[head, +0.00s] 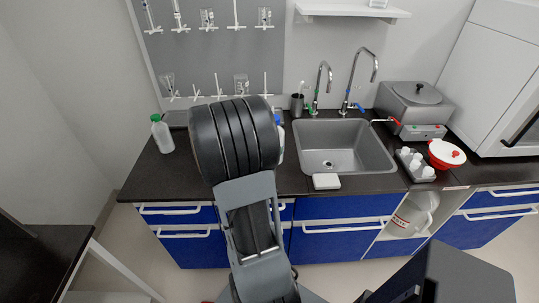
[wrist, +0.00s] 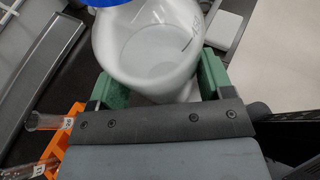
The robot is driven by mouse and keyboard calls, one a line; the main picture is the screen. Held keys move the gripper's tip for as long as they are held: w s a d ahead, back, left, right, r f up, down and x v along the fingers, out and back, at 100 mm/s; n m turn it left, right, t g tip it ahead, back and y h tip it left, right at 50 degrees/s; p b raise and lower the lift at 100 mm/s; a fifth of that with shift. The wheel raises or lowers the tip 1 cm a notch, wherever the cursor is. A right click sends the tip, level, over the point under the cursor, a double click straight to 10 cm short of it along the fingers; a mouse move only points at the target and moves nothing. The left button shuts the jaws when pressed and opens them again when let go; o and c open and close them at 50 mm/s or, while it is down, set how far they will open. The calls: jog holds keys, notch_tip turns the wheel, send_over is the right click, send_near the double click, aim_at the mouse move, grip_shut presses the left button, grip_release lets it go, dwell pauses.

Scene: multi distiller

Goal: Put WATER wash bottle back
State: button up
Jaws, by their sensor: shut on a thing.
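A translucent white bottle with a blue cap (wrist: 152,45) fills the upper middle of the wrist view. My gripper (wrist: 160,82) has its green fingers on both sides of the bottle and is shut on it. Dark marks show on the bottle, but I cannot read WATER there. In the head view a strip of the bottle (head: 280,143) shows just right of my arm, over or on the dark counter. My gripper is hidden behind my arm there. A second bottle with a green cap (head: 162,134) stands at the counter's left end.
An orange rack with glass tubes (wrist: 62,130) is close left of my gripper. Right of the bottle are a white block (head: 326,181) and the sink (head: 343,147). A water bath (head: 414,105) stands farther right. A pegboard (head: 215,50) with glassware hangs behind.

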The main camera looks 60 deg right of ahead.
jog(key=shift+w+d+f+p, duration=0.15)
jog(key=shift+w+d+f, duration=0.7)
jog(key=shift+f, duration=0.8)
jog(key=shift+w+d+f+p, duration=0.2)
jog(key=shift+w+d+f, duration=0.3)
jog(key=shift+d+f, duration=0.95)
jog(key=shift+w+d+f+p, duration=0.15)
jog(key=shift+w+d+f, duration=0.6)
jog(key=shift+f, duration=1.1)
jog(key=shift+f, duration=0.15)
jog(key=shift+f, duration=0.1)
jog(key=o, duration=0.7)
jog(key=shift+o, duration=0.2)
